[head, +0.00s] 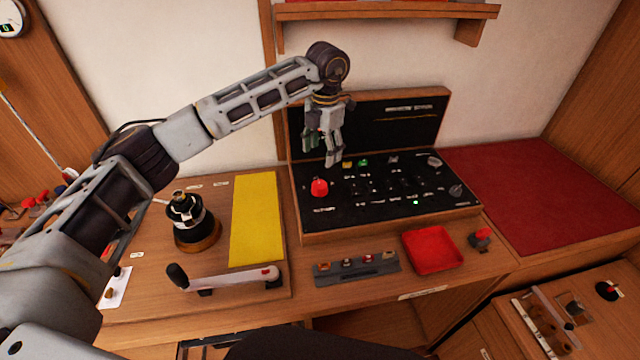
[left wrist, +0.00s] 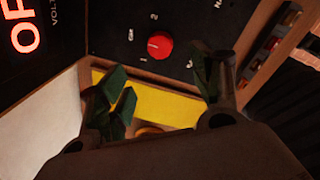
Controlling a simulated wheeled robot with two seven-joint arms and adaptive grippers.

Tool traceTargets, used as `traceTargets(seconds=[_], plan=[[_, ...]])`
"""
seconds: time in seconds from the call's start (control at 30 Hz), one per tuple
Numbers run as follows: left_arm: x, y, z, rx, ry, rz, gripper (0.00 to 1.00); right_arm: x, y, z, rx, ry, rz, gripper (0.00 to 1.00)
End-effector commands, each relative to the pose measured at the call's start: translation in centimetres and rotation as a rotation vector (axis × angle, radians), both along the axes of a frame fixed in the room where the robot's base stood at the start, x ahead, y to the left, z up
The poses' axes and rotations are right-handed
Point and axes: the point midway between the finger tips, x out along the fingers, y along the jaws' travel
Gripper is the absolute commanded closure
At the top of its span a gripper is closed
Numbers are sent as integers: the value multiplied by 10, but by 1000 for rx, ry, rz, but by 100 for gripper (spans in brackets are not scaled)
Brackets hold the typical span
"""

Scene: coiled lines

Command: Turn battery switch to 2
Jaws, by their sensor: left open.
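The battery switch is a round red knob (head: 319,187) at the left end of the sloping black panel (head: 400,208). In the left wrist view the red knob (left wrist: 159,45) has small white marks around it, with a 2 above it and a 1 at its lower left. Which mark it points to cannot be told. My left gripper (head: 324,158) hangs open and empty above the panel, fingers down, over its back left part and apart from the knob. In the left wrist view its open fingers (left wrist: 165,88) stand below the knob. My right gripper is out of view.
A winch (head: 190,222) and a crank handle (head: 225,279) are left of the panel, beside a yellow mat (head: 256,222). A red tray (head: 432,250) and a grey strip (head: 356,268) lie in front. A shelf (head: 390,11) hangs above. The red surface (head: 545,190) is clear.

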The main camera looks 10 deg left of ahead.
Motion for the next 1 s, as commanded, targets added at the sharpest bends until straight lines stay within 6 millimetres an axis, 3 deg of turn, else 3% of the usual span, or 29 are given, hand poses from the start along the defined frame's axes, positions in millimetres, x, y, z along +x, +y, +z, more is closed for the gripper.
traceTargets(seconds=[1.0], plan=[[4,6,-120,0,0,0,35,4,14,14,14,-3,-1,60]])
